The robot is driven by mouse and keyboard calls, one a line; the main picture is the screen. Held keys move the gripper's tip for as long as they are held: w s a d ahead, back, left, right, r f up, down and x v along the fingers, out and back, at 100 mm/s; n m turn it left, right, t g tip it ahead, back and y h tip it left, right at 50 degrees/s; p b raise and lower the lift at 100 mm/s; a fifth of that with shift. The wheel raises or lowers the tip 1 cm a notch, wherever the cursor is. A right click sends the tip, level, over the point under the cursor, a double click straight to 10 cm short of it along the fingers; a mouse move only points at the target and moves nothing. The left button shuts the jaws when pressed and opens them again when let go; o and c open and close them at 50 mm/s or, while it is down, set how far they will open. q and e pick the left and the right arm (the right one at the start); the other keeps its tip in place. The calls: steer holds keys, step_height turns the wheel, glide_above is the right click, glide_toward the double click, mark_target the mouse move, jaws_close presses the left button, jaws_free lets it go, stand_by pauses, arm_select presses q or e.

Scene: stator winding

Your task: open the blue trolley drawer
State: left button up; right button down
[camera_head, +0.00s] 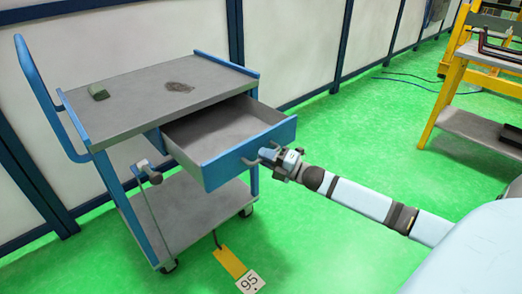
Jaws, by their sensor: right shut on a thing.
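The blue trolley (143,110) stands at the left with a grey top. Its blue-fronted drawer (222,167) is pulled well out towards the right, and its grey inside shows empty. My right gripper (262,158) is at the right part of the drawer front, shut on the drawer handle, which it largely hides. My right arm reaches in from the lower right. My left gripper is not in view.
A small green-grey block (98,92) and a dark flat patch (179,87) lie on the trolley top. A yellow-framed bench (455,95) stands at the right. Green floor between is clear.

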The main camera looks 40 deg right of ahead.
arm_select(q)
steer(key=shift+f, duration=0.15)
arm_select(e)
steer(key=shift+s, duration=0.15)
steer(key=c, duration=1.1)
jaws_free()
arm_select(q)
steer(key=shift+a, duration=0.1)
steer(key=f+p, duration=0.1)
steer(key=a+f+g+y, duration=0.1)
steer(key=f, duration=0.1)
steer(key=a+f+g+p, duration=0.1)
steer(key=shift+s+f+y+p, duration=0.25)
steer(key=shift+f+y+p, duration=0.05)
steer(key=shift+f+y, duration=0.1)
arm_select(e)
steer(key=v, duration=1.3)
steer(key=shift+s+d+f, duration=0.15)
steer(key=shift+s+d, duration=0.05)
steer(key=shift+s, duration=0.1)
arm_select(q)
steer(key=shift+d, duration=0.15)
